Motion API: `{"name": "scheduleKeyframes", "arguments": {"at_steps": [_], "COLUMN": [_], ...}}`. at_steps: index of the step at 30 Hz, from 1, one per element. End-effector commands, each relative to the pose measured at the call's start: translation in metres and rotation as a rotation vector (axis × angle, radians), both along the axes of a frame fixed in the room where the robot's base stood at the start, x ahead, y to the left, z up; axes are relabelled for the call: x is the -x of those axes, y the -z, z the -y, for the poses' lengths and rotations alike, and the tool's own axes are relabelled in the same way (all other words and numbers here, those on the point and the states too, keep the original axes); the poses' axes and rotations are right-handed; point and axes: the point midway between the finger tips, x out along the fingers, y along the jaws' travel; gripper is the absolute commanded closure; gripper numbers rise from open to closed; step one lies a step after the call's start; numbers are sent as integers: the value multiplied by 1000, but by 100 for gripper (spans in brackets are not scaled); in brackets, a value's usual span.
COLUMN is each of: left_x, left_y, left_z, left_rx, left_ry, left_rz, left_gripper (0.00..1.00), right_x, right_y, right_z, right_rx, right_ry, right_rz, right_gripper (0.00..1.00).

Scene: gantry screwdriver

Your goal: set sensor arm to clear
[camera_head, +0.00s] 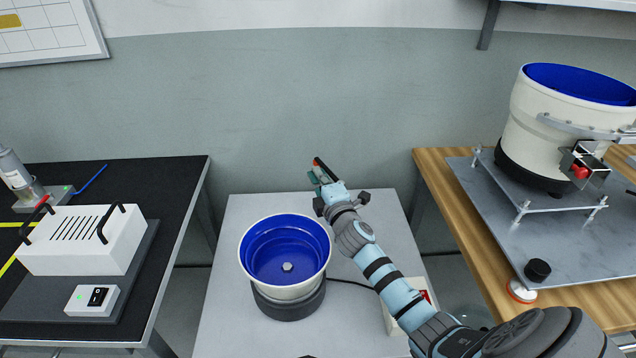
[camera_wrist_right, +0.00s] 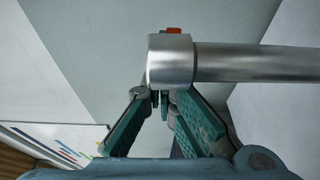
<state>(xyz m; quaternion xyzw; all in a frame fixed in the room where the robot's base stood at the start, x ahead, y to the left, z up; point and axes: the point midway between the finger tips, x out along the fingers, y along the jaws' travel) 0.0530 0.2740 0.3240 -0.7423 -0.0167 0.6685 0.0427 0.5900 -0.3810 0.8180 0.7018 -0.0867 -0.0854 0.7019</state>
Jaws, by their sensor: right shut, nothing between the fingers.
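In the head view a thin dark bar with a red end (camera_head: 325,168) stands behind the middle table, right at my right gripper (camera_head: 319,176). In the right wrist view a silver tube with a round hub and a red tip (camera_wrist_right: 168,62) lies across my view, just beyond my fingertips; I take it for the sensor arm. My right gripper (camera_wrist_right: 162,98) is shut with its fingertips close under the hub. Nothing is held; whether they touch the hub I cannot tell. The bar's mount is hidden. My left gripper is not in view.
A blue-lined bowl feeder (camera_head: 326,250) stands on the grey middle table (camera_head: 235,325). A larger bowl feeder (camera_head: 535,130) stands on the wooden table at right. A white box with two handles (camera_head: 75,255) and a switch box (camera_head: 85,305) are on the black table at left.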

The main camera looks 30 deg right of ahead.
Motion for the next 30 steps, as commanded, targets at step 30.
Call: {"name": "scheduleKeyframes", "arguments": {"at_steps": [30], "left_x": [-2], "left_y": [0], "left_z": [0], "left_rx": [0], "left_ry": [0], "left_rz": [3], "left_gripper": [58], "right_x": [119], "right_y": [0], "right_z": [-27], "right_rx": [0], "right_ry": [4], "right_rz": [1], "right_gripper": [100]}}
